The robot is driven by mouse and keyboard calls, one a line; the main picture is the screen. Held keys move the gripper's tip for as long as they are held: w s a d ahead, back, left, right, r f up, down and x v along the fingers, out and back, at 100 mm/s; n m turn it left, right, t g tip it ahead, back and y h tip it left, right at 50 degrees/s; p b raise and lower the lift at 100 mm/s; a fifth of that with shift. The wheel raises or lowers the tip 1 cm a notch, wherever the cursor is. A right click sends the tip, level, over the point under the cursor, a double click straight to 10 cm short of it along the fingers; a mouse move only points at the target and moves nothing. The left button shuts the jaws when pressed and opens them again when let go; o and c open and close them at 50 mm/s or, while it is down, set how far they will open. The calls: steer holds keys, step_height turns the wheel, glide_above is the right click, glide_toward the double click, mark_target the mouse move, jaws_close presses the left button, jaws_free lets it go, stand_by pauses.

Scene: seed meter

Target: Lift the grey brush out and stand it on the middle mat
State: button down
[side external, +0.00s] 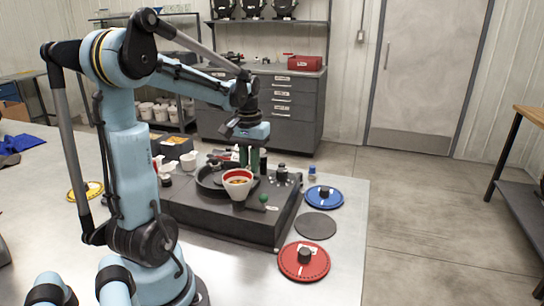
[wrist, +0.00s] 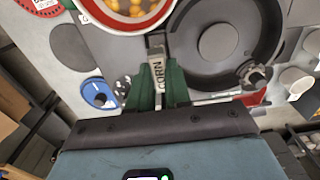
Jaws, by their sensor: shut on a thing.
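My gripper (side external: 249,160), with green fingers, is over the dark seed meter (side external: 215,222). In the wrist view my gripper (wrist: 158,88) is shut on a narrow grey piece marked CORN (wrist: 157,72), which appears to be the grey brush. It lies between the seed cup (wrist: 122,22) and the round dark housing. Its lower end is hidden, so I cannot tell whether it is clear of its seat. The middle mat (side external: 315,225) is dark grey and bare, between the blue mat (side external: 330,203) and the red mat (side external: 315,268). It also shows in the wrist view (wrist: 70,47).
The red-rimmed cup (side external: 238,182) of yellow seeds stands close beside my fingers. A green knob (side external: 263,198) and dark knobs rise from the meter. Dark pieces stand on the red and blue mats. White cups (side external: 188,161) stand behind the meter.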

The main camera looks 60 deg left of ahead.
steer(key=shift+r, duration=0.15)
steer(key=shift+r, duration=1.65)
steer(key=w+d+f, duration=0.2)
steer(key=w, duration=0.1)
steer(key=w+d+f, duration=0.1)
steer(key=w+d, duration=0.1)
steer(key=shift+w, duration=0.2)
steer(key=w+d+f, duration=0.4)
steer(key=w+d, duration=0.1)
steer(key=d, duration=0.2)
steer(key=shift+w+d+f, duration=0.1)
steer(key=shift+d+f, duration=0.05)
steer(key=shift+f, duration=1.55)
steer(key=shift+w+d+f, duration=0.1)
steer(key=shift+f, duration=1.6)
steer(key=shift+f, duration=0.5)
